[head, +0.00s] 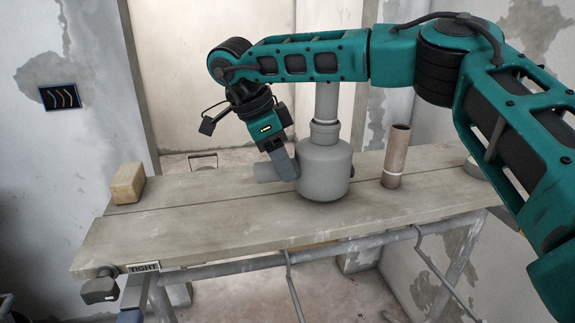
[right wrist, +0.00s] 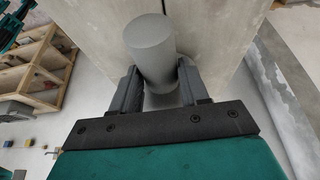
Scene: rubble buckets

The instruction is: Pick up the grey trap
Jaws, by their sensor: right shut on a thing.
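The grey trap (head: 325,172) stands upright on the plank bench top. It has a rounded cup, a thin vertical pipe rising behind my arm, and a short side outlet (head: 266,172) pointing left. My right gripper (head: 286,168) reaches down to the trap's left side and is shut on it, at the side outlet. In the right wrist view, a grey cylinder of the trap (right wrist: 151,48) sits between the two fingers of my right gripper (right wrist: 160,88). The trap appears to rest on the planks. My left gripper does not show.
The plank bench (head: 200,222) holds a tan block (head: 127,184) at the left and a brownish tube (head: 395,158) standing right of the trap. A grey round piece (head: 476,168) lies at the right end. A "TIGHT" label (head: 144,267) is on the front edge.

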